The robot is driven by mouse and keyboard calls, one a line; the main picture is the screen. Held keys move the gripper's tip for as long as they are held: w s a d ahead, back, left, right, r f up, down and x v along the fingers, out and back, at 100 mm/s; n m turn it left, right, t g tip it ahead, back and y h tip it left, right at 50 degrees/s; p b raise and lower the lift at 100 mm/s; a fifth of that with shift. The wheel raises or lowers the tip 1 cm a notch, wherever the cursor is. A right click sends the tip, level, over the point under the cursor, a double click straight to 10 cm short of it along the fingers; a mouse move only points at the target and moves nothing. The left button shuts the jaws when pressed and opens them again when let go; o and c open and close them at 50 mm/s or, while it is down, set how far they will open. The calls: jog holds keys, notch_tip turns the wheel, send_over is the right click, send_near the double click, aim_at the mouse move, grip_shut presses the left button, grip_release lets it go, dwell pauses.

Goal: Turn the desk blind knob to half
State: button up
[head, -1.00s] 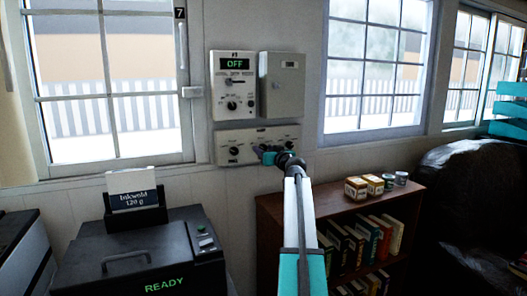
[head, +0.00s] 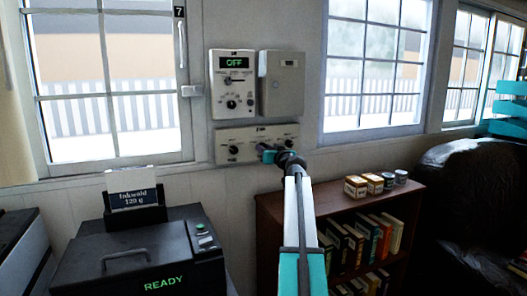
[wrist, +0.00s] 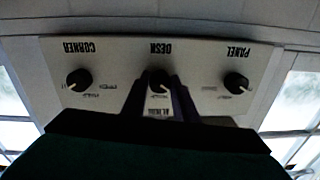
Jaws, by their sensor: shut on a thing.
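The blind panel (head: 222,158) is a pale plate low on the wall with a row of black knobs. In the wrist view it appears upside down, with labels CORNER, DESK and PANEL. The desk knob (wrist: 159,77) is the middle one. My gripper (head: 266,152) reaches the panel from the front. In the wrist view its dark fingers (wrist: 158,98) stand on both sides of the desk knob, shut on it. The knob's pointer is too small to read surely. In the head view my gripper hides the desk knob.
The corner knob (wrist: 79,80) and panel knob (wrist: 236,82) flank the desk knob. Above are a control box (head: 233,100) reading OFF and a grey cabinet (head: 283,85). A bookshelf (head: 300,207) with tins stands below right, a black printer (head: 140,255) below left.

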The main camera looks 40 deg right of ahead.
jog(key=m, duration=0.7)
jog(key=m+b, duration=0.1)
jog(key=m, duration=0.3)
jog(key=shift+w+a+r, duration=0.15)
jog(key=shift+w+r, duration=0.1)
dwell(0.5)
jog(key=o, duration=1.1)
jog(key=shift+c, duration=0.2)
jog(key=shift+f, duration=0.15)
jog(key=shift+s, duration=0.15)
jog(key=b+v, duration=0.1)
jog(key=v, duration=1.2)
jog(key=shift+s+a, duration=0.2)
jog(key=shift+a, duration=0.05)
